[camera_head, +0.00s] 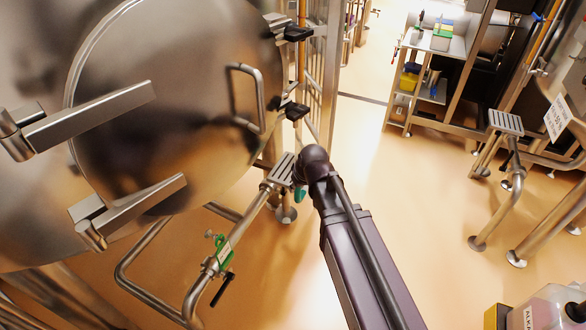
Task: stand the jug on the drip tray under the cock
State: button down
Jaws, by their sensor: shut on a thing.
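My arm (365,245) reaches up from the bottom edge to a dark rounded joint near the middle. My gripper is not in view; the arm hides what lies beyond the joint. A small teal piece (300,195) shows just left of the arm, below the joint; I cannot tell what it belongs to. No whole jug can be made out. A valve with a green part and a black lever (222,255) sits on a steel pipe at the lower middle. I cannot tell whether it is the cock. No drip tray can be told for certain.
A large steel vessel (170,110) with a round door fills the left. Slotted plates stand left of my joint (280,168) and at the right (506,122). A shelf unit (435,95) is at the back. A container (550,308) is at bottom right. Open floor (420,200) lies between.

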jog(key=w+a, duration=0.2)
jog(key=w, duration=0.4)
jog(key=w+a+f+b, duration=0.1)
jog(key=w+a, duration=0.2)
jog(key=w, duration=0.4)
jog(key=shift+w+a+f, duration=0.15)
jog(key=shift+a, duration=0.2)
jog(key=b+x, duration=0.4)
jog(key=shift+d, duration=0.25)
jog(key=c, duration=0.5)
grip_release()
